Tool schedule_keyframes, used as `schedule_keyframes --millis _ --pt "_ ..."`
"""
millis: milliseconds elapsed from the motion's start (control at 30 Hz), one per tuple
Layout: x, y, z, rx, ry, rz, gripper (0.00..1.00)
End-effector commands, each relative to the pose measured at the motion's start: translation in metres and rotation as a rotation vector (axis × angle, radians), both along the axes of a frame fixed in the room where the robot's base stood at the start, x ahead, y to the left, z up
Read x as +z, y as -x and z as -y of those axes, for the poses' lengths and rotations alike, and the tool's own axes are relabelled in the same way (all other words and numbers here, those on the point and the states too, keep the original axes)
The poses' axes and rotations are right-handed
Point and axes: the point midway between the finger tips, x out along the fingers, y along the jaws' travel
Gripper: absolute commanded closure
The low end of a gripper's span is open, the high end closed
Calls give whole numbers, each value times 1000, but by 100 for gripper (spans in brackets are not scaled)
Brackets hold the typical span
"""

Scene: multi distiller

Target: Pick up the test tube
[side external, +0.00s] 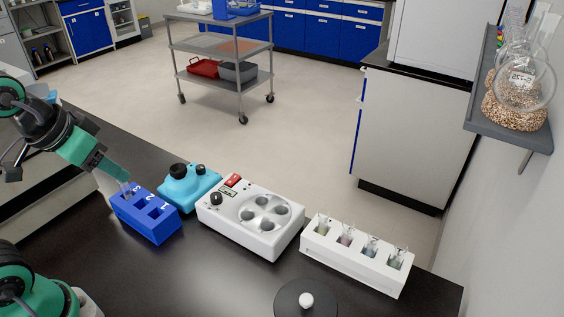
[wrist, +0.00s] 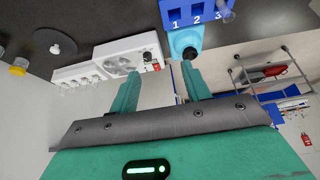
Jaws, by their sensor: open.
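My gripper (side external: 120,174) is at the left of the side external view, close to the end of the blue rack (side external: 148,226) marked with numbers. In the wrist view its two fingers stand apart with nothing between them (wrist: 160,74). A clear test tube (wrist: 227,14) shows by the number 3 slot of the blue rack (wrist: 183,14), outside the fingers. In the side external view the fingertips partly cover that slot. Several clear test tubes (side external: 346,238) stand in the white rack (side external: 345,265) at the right.
A blue-green device (side external: 190,188) stands right behind the blue rack. A white machine with round wells (side external: 240,226) sits between it and the white rack. A black disc with a white knob (side external: 306,301) is at the front.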

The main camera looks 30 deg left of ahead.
Motion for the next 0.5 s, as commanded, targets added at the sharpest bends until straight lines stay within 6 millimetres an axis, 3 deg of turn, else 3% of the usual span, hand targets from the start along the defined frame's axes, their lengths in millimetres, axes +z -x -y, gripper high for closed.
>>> schedule_keyframes --millis 267,500 --pt "11 -20 10 -21 8 -35 53" --pt "25 -59 31 -55 19 -95 53"
